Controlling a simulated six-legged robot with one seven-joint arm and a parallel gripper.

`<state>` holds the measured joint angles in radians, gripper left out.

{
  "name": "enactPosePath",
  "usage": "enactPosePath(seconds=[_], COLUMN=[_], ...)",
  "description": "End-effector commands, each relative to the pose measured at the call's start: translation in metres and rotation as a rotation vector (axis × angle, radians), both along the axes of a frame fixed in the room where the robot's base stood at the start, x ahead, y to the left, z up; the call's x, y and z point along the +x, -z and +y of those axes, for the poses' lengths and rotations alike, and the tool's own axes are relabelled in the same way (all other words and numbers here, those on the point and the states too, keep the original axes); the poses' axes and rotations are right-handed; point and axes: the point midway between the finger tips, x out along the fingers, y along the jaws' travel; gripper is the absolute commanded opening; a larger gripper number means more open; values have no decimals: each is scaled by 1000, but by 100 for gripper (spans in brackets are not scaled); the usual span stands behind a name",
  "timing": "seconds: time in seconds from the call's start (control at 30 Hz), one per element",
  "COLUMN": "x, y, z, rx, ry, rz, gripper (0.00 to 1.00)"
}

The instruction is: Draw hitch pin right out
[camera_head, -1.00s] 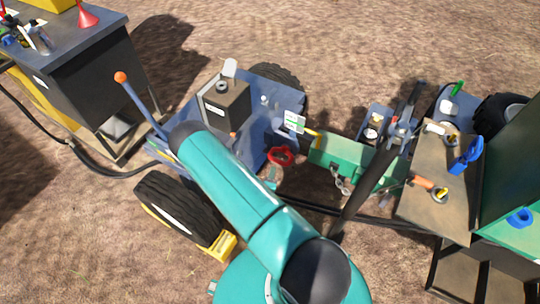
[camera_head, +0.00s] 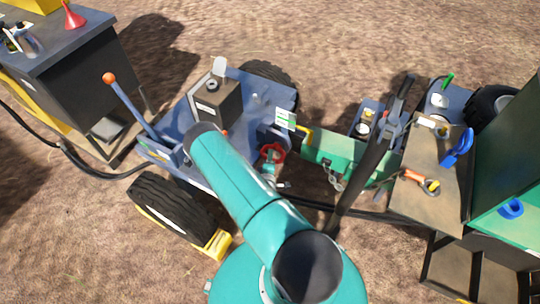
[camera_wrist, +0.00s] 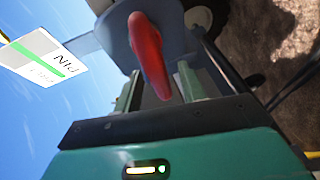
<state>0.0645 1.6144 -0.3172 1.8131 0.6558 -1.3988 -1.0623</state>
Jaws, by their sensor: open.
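The hitch pin's red handle (camera_head: 272,151) shows at the right front edge of the blue tractor deck, beside the green drawbar. In the wrist view the red handle (camera_wrist: 148,55) stands large ahead of my gripper, against a blue-grey plate. A white tag with a green stripe, lettered PIN (camera_wrist: 45,58), is at upper left there; the tag also shows in the head view (camera_head: 285,118). My gripper (camera_head: 270,170) is open and close at the handle, partly overlapping it in the head view. I cannot tell whether they touch. The pin's shank is hidden.
The green drawbar (camera_head: 325,150) with a chain (camera_head: 335,177) runs right from the tractor (camera_head: 180,125). An orange-knobbed lever (camera_head: 128,100) rises at left. A brown table (camera_head: 415,205) with tools stands at right. A dark slanting bar (camera_head: 370,165) lies right of my arm.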

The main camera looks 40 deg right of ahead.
Motion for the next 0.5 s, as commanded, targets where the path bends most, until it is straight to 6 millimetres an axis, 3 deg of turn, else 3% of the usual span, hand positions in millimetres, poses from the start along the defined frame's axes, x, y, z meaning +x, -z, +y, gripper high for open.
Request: enactPosePath(seconds=[0.2,0.5], x=[16,17], y=[4,5], z=[-17,-18], rx=[0,-1], ry=[-1,-2], rz=[0,0], gripper=[41,41])
